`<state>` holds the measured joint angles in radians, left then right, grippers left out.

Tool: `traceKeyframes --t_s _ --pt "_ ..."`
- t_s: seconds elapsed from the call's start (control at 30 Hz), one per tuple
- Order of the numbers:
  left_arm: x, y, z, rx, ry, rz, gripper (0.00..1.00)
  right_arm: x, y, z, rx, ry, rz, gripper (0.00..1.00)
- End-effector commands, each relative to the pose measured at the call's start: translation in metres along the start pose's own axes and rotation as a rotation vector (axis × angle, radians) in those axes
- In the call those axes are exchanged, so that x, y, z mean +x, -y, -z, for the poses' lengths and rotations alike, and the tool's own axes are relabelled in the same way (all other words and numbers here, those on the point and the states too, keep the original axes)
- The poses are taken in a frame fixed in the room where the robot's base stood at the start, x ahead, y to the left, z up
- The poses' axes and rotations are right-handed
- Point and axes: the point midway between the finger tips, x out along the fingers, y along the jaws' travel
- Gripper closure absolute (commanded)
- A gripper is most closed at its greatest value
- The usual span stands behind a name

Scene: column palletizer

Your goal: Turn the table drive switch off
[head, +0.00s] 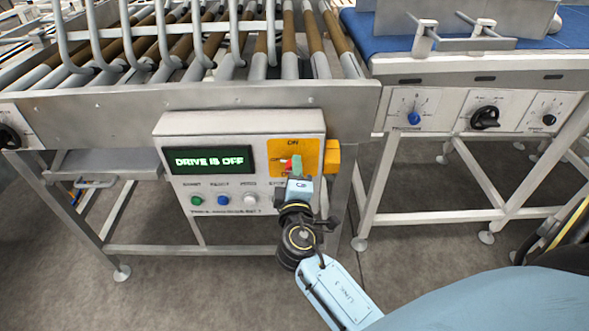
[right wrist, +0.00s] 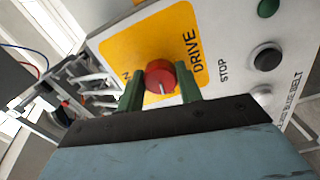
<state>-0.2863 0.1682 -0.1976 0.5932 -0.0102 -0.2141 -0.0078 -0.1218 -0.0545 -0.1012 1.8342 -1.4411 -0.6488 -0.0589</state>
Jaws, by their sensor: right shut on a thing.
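The control box (head: 178,128) hangs on the front of the roller table, and its display (head: 209,160) reads "DRIVE IS OFF". The red drive switch (right wrist: 161,78) sits on a yellow plate marked "DRIVE" in the right wrist view. In the head view the yellow plate (head: 309,146) shows, with the switch (head: 290,163) partly hidden by my gripper. My right gripper (right wrist: 160,88) has its green fingers on either side of the red knob, shut on it. My left gripper is not in view.
Below the display are a green button (head: 196,200), a blue button (head: 222,200) and a white button (head: 249,199). To the right stands a blue belt conveyor (head: 520,57) with a blue knob (head: 414,119) and a black knob (head: 485,117) on its front.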

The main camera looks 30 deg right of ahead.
Motion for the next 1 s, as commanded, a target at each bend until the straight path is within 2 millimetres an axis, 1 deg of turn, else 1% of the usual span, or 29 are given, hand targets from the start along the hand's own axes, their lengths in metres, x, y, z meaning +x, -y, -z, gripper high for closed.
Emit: traceKeyframes --t_s 0.03,0.2,0.4,0.93,0.97,1.0 --pt "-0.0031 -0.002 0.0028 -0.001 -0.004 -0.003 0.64 0.0 -0.0015 0.0006 -0.032 -0.001 -0.001 0.87" --pt "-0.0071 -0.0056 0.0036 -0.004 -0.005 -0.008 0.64 -0.0001 -0.0013 0.0008 -0.12 -0.001 0.0 0.87" --pt "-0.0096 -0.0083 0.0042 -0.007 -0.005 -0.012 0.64 -0.0001 -0.001 0.0007 -0.18 -0.001 -0.001 0.87" --pt "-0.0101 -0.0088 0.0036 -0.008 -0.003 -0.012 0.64 -0.0001 -0.0004 0.0005 -0.205 -0.001 -0.001 0.87" --pt "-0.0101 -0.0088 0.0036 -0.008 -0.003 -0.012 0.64 -0.0001 -0.0004 0.0005 -0.204 -0.001 -0.001 0.63" --pt "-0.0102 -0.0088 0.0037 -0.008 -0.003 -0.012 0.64 -0.0001 -0.0004 0.0005 -0.204 -0.001 -0.001 0.58"
